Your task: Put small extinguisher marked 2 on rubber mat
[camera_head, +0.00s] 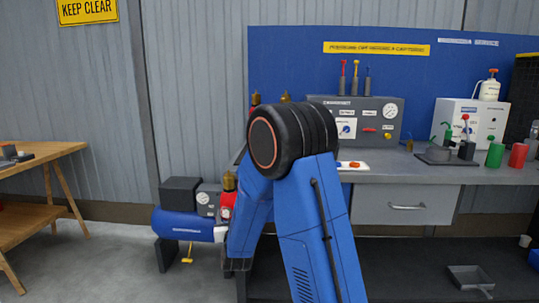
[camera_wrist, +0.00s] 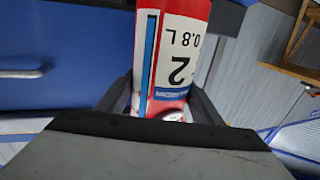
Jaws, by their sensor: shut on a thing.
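The small extinguisher (camera_wrist: 180,45) is red with a white label that reads 2 and 0.8 L, upside down in the wrist view. My gripper (camera_wrist: 160,98) is shut on it, with a dark finger on either side of its body. In the head view my blue arm hides the gripper, and I cannot tell whether the extinguisher shows there. A dark flat square (camera_head: 437,156) lies on the grey bench; I cannot tell whether it is the rubber mat.
The grey bench (camera_head: 468,174) carries a gauge panel (camera_head: 375,108), a white box (camera_head: 452,116), and green (camera_head: 495,154) and red (camera_head: 518,156) cylinders. A blue tank (camera_head: 183,225) stands left of my arm. A wooden table (camera_head: 45,150) is at far left. Floor between them is clear.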

